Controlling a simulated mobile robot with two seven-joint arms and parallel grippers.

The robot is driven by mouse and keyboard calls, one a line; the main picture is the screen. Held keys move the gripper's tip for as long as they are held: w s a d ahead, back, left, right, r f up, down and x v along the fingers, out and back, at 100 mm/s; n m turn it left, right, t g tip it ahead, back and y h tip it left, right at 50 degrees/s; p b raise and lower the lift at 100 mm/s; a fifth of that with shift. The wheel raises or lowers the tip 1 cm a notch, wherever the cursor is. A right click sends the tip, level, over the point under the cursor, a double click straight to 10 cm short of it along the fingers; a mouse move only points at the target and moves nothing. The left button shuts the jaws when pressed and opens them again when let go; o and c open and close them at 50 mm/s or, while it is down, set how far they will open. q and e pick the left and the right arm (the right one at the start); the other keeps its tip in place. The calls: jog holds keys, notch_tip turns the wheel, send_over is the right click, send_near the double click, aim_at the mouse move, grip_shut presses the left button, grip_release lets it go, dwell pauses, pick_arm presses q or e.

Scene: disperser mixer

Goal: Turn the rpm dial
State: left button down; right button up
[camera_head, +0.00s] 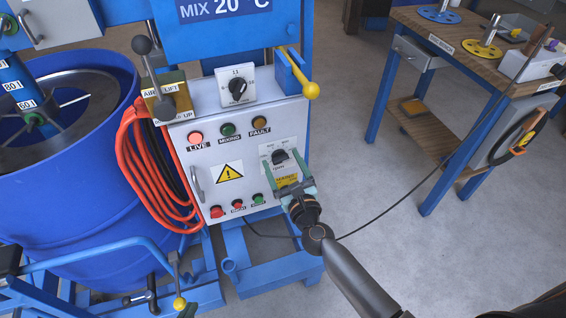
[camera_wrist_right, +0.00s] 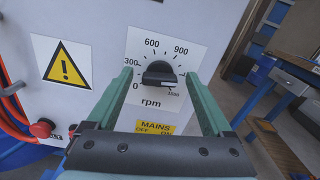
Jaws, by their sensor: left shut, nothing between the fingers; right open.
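The rpm dial is a black knob (camera_wrist_right: 160,73) on a white scale plate on the grey control panel, with marks from 0 up past 900. In the head view the dial (camera_head: 279,156) sits on the panel's right part. My right gripper (camera_wrist_right: 158,80) is open, its green fingers on either side of the dial, with gaps visible on both sides. Whether the tips reach to the knob's depth is hard to tell. In the head view the right gripper (camera_head: 283,163) comes from the lower right. My left gripper is not in view.
A yellow MAINS label (camera_wrist_right: 156,127) lies below the dial. Another black selector (camera_head: 237,88) and a yellow-ended lever (camera_head: 311,90) are above. Orange hoses (camera_head: 150,175) hang at the panel's left. A workbench (camera_head: 455,60) stands at right, with clear floor between.

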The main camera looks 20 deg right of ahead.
jog(key=shift+c, duration=0.3)
jog(key=c, duration=0.6)
grip_shut()
